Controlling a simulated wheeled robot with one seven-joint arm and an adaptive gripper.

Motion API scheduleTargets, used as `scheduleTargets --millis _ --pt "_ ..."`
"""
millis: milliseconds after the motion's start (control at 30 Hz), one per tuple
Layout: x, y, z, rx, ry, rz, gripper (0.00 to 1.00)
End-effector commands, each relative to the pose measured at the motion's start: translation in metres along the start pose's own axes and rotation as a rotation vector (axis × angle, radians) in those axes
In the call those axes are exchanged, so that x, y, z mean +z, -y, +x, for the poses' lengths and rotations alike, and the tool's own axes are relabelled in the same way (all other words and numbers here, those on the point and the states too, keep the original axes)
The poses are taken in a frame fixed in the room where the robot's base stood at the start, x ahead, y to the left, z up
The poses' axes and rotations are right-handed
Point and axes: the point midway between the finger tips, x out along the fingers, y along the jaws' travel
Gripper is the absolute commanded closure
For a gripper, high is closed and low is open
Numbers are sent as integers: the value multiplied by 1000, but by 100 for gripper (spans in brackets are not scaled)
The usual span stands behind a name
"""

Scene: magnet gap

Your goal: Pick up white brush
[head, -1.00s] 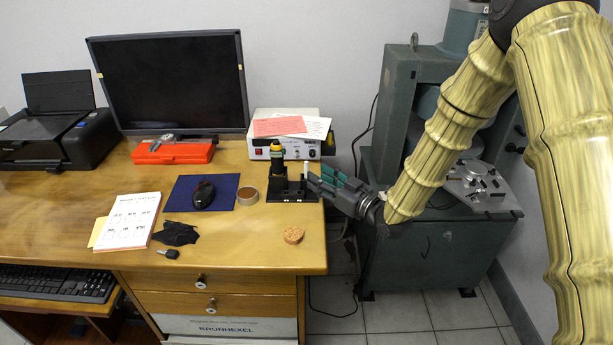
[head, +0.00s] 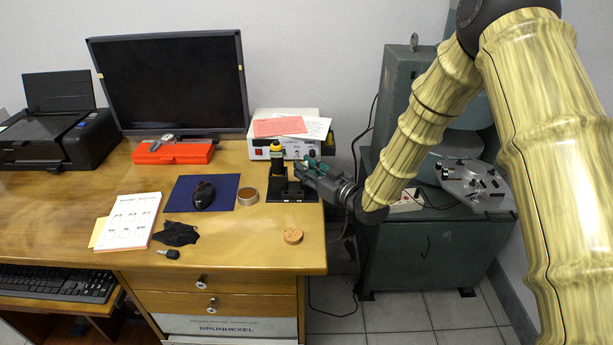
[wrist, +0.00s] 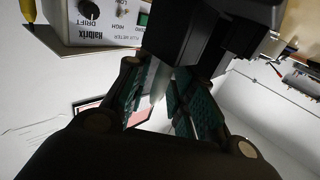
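The white brush shows in the wrist view as a pale, narrow upright piece (wrist: 156,82) between the two green-padded fingers of my gripper (wrist: 160,95). A gap shows between the finger pads, and I cannot tell whether either one touches the brush. In the head view my gripper (head: 304,171) is at the right end of the black stand (head: 292,192), at the right edge of the desk. It hides the brush there. The fingers look open around the brush.
A white meter box (head: 259,143) with papers is just behind. A tape roll (head: 248,196) and a cork disc (head: 293,236) lie nearby.

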Motion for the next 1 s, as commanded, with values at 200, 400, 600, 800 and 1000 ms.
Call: scheduleTargets --millis 200,400,600,800,1000 --pt "0 0 0 0 0 0 100" --pt "0 0 0 0 0 0 100" --pt "-13 0 0 1 -2 -1 100" --pt "-45 0 0 1 -4 -2 100" --pt "-76 0 0 0 -3 -2 100"
